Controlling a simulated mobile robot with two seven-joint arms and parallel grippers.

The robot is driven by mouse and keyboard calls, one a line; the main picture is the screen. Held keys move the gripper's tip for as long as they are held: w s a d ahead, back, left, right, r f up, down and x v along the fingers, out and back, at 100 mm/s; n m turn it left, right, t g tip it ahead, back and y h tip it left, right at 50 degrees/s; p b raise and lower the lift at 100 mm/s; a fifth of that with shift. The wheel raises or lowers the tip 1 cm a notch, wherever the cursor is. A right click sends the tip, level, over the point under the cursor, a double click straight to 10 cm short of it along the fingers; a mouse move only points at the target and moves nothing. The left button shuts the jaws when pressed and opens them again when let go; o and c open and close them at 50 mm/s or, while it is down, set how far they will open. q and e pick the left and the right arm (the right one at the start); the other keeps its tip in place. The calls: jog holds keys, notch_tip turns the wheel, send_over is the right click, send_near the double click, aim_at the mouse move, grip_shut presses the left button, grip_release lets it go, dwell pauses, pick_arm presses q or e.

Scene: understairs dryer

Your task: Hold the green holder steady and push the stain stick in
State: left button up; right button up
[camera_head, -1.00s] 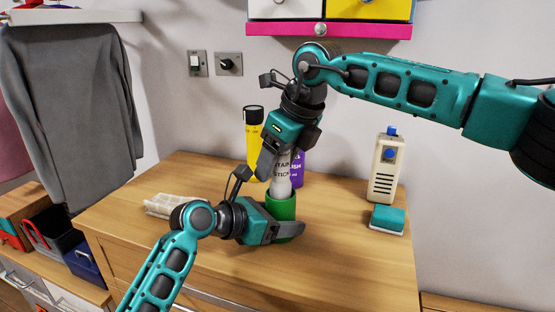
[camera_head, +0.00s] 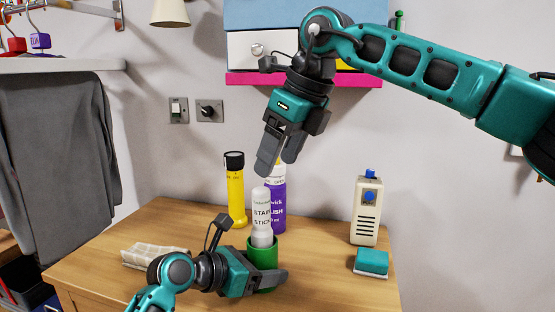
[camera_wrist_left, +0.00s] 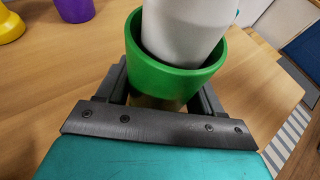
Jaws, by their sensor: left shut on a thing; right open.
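The green holder (camera_head: 263,252) stands on the wooden top, and my left gripper (camera_head: 268,282) is shut around it from the left. The holder also shows in the left wrist view (camera_wrist_left: 172,72) between the two fingers of the gripper (camera_wrist_left: 160,95). The white stain stick (camera_head: 262,213) stands upright with its lower end inside the holder. In the left wrist view the stick (camera_wrist_left: 185,28) sits within the rim, with a gap at the left. My right gripper (camera_head: 272,165) is open and empty above the stick, apart from it.
Behind the holder stand a purple bottle (camera_head: 277,200) and a yellow torch-like cylinder (camera_head: 236,190). A cream box (camera_head: 366,212) and a teal sponge (camera_head: 371,262) are at the right. A folded cloth (camera_head: 155,256) lies at the left. A pink shelf (camera_head: 300,80) hangs above.

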pick_arm(q)
jog(key=o, duration=1.2)
jog(key=shift+o, duration=0.2)
jog(key=v, duration=1.1)
jog(key=shift+s+a+r, duration=0.15)
jog(key=shift+s+a, duration=0.05)
jog(key=p+v, duration=0.8)
jog(key=v, duration=0.1)
jog(key=shift+a, duration=0.2)
jog(key=shift+r, duration=0.2)
